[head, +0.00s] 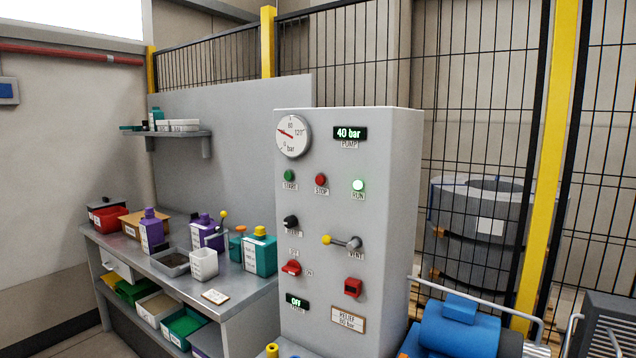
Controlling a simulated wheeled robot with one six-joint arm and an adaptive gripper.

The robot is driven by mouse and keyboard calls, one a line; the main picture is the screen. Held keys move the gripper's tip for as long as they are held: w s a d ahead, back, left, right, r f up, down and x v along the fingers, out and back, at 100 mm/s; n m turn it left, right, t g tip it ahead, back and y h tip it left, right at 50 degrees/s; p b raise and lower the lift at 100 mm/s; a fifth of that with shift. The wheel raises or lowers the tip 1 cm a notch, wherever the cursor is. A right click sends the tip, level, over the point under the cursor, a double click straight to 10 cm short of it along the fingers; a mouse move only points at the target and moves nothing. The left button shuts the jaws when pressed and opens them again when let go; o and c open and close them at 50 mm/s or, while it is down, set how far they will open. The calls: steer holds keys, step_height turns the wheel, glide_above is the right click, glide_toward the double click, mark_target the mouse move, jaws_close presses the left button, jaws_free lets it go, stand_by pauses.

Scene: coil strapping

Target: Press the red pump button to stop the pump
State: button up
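The red pump button (321,180) is on the front of a grey control cabinet (385,225), with a STOP label under it. A display (350,133) above reads 40 bar, labelled PUMP. A round gauge (293,136) at the top left has a red needle pointing to the upper left. My gripper is not seen in the head view, and nothing covers the button.
The cabinet also carries a yellow-tipped vent lever (342,241), a black knob (290,222) and red switches. A workbench (245,297) with bottles and bins stands left. Blue machinery (450,330) and a metal rail are at lower right. Mesh fencing stands behind.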

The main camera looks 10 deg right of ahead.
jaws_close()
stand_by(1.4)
